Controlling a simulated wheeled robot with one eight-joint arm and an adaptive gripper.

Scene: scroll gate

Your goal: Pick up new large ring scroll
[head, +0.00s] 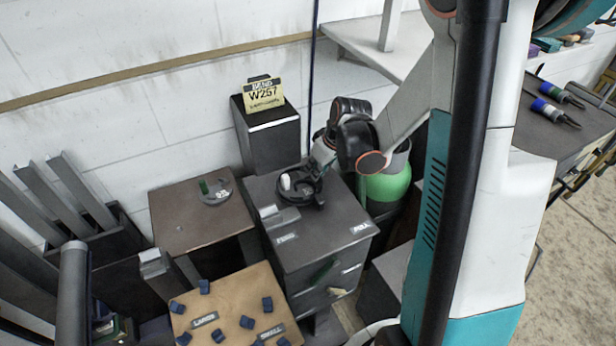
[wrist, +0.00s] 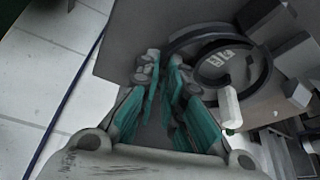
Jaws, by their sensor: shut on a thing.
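The large ring scroll (wrist: 262,75) is a dark curved band with a smaller dark ring inside it. It is at the top of a dark cabinet (head: 325,246), and a white peg (wrist: 230,108) shows at its edge. In the head view the dark ring (head: 318,200) and the white peg (head: 285,182) are partly mixed with my gripper (head: 312,178). In the wrist view my gripper (wrist: 162,68), with teal pads, is shut on the left side of the ring. The exact contact is hard to see. I cannot tell whether the ring is lifted off the cabinet.
Grey blocks (head: 280,218) lie at the cabinet's front left. A brown table (head: 180,222) at left holds a grey round piece (head: 219,193) with a green peg. A tan board (head: 215,310) with several blue pieces is in front. A green cylinder (head: 388,188) stands behind right.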

